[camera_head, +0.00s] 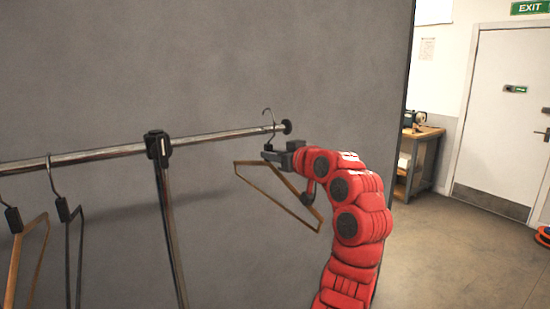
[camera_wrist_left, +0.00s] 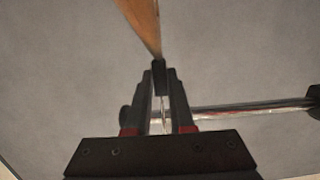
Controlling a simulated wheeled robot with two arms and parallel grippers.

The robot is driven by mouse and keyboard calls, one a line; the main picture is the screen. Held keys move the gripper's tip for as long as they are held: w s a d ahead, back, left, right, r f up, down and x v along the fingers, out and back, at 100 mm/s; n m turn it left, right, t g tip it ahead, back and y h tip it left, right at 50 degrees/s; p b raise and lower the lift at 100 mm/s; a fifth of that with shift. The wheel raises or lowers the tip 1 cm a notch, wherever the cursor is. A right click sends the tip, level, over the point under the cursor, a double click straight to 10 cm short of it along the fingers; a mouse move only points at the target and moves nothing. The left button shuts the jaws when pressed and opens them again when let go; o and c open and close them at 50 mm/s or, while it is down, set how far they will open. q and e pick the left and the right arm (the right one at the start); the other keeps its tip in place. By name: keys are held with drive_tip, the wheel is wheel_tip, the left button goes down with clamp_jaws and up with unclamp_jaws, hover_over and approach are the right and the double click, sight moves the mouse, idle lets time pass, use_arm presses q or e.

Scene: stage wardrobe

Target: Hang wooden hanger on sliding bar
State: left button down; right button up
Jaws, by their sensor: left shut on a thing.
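The wooden hanger (camera_head: 306,215) is a thin brown triangle with a metal hook (camera_head: 268,112). My left gripper (camera_head: 268,154) is shut on the hanger's dark neck, just below the right end of the bar. The hook rises above the bar's height; I cannot tell whether it is over the bar or in front of it. The sliding bar (camera_head: 105,153) is a shiny metal rail with a black end cap (camera_head: 287,127). In the left wrist view, the fingers (camera_wrist_left: 160,78) pinch the neck below the wood (camera_wrist_left: 143,20), and the bar (camera_wrist_left: 250,109) runs right. My right gripper is not in view.
Two hangers, one wooden (camera_head: 14,270) and one dark (camera_head: 69,240), hang at the bar's left. A black clamp (camera_head: 158,146) joins the bar to an upright post (camera_head: 172,230). A grey panel (camera_head: 230,60) stands close behind. The bar between clamp and gripper is bare.

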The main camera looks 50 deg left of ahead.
sight(275, 168)
use_arm(q)
drive_tip(key=shift+f, duration=0.25)
idle(0.4)
drive_tip(key=shift+f+b, duration=1.1)
drive_tip(key=shift+f, duration=0.4)
drive_tip(key=shift+a, duration=0.1)
drive_tip(key=c, duration=0.7)
unclamp_jaws()
